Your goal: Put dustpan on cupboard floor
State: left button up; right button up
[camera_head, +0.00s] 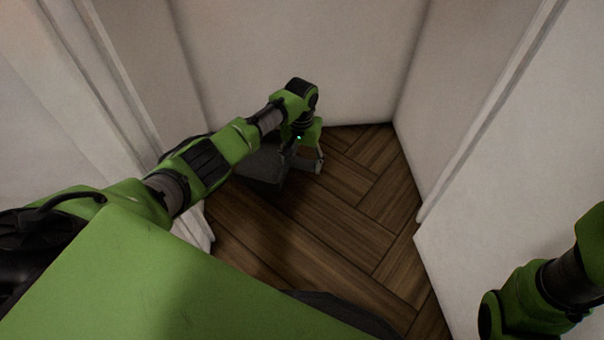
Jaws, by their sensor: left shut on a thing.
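My left arm reaches from the left into the cupboard, and its gripper (309,158) is shut on the handle of a dark grey dustpan (262,165). The dustpan is low, over or on the brown wooden cupboard floor (325,220), near the back left. I cannot tell whether it touches the floor. My arm hides part of the dustpan. My right arm shows at the lower right edge, and its gripper is out of view.
White walls enclose the floor at the left, back (300,50) and right (450,90). White door frame edges stand on both sides of the opening. The floor to the right of the dustpan is clear.

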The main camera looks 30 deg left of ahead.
aim_at(301, 169)
pick_arm(q)
jog(key=shift+f+b, duration=1.65)
jog(key=shift+f, duration=0.4)
jog(key=shift+r, duration=0.1)
jog(key=o, duration=1.3)
jog(key=shift+o, duration=0.2)
